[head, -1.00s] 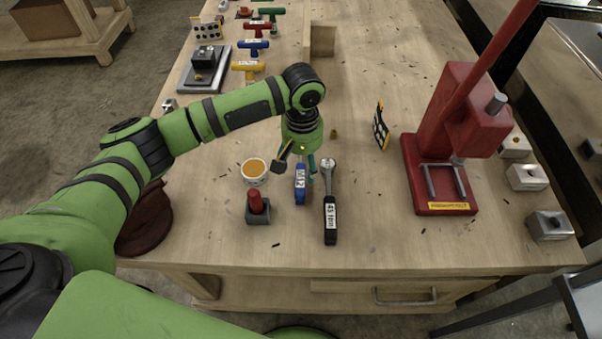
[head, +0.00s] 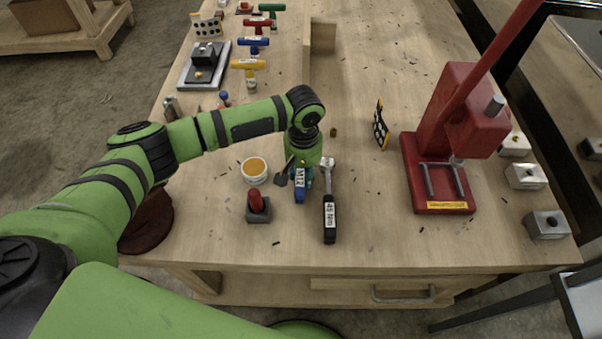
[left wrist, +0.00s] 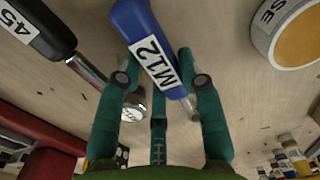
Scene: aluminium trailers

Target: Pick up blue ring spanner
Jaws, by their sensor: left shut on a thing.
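The blue ring spanner (head: 300,188) with an M12 label is near the front middle of the bench. My left gripper (head: 302,173) comes down over its far part, which it partly hides. In the left wrist view the spanner's blue handle (left wrist: 132,22) runs between the teal fingers of the gripper (left wrist: 161,79), which are shut on it. Its metal end shows just past the right finger. I cannot tell whether the spanner is clear of the bench. My right gripper is not in view.
A black 45 Nm torque wrench (head: 329,218) lies close to the right of the spanner. A cup of orange content (head: 254,171) and a block with a red knob (head: 258,208) stand to the left. A red press (head: 437,160) stands at the right.

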